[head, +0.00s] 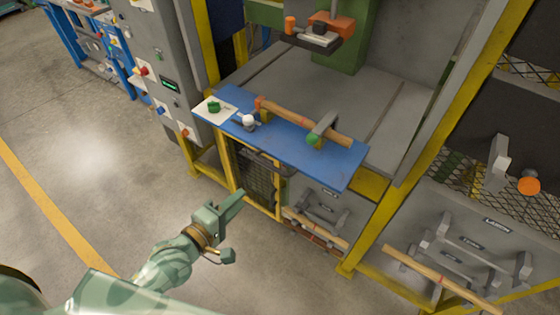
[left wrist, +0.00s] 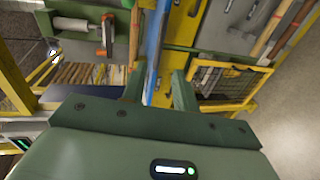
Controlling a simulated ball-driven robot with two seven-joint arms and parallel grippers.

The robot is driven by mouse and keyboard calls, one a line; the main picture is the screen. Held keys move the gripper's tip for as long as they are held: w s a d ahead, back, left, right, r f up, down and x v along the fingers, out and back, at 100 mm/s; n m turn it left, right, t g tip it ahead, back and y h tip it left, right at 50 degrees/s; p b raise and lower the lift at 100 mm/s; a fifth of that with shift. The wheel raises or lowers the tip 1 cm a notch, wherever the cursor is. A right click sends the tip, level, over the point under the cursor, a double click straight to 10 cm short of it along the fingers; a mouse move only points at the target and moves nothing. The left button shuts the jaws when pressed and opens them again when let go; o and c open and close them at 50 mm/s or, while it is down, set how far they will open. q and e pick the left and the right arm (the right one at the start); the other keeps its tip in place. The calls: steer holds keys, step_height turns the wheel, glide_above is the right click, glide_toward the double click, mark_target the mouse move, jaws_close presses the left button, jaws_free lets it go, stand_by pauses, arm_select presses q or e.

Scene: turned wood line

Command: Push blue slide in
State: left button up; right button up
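The blue slide (head: 345,173) is a flat blue plate at the front of the machine bed, its near edge sticking out past the yellow frame. A turned wooden piece (head: 290,115) lies along it, under a grey clamp (head: 325,126) with a green knob. A pale pad with a green knob (head: 214,106) and a white ball-topped part (head: 248,120) are at its left end. My left gripper (head: 238,197) is open and empty, in front of the slide and apart from it. In the left wrist view a blue strip, likely the slide's edge (left wrist: 153,45), shows between the separated fingers (left wrist: 158,88). My right gripper is not in view.
The yellow machine frame (head: 212,55) borders the bed. An orange and grey tool head (head: 322,32) hangs above it. A grey control panel (head: 160,75) stands at the left. Racks with wooden rods (head: 440,278) are at lower right. The floor at left is clear.

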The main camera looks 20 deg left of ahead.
mark_target(272, 169)
arm_select(q)
steer(key=b+x, duration=0.3)
steer(key=x, duration=1.3)
steer(key=shift+a, duration=0.15)
jaws_close()
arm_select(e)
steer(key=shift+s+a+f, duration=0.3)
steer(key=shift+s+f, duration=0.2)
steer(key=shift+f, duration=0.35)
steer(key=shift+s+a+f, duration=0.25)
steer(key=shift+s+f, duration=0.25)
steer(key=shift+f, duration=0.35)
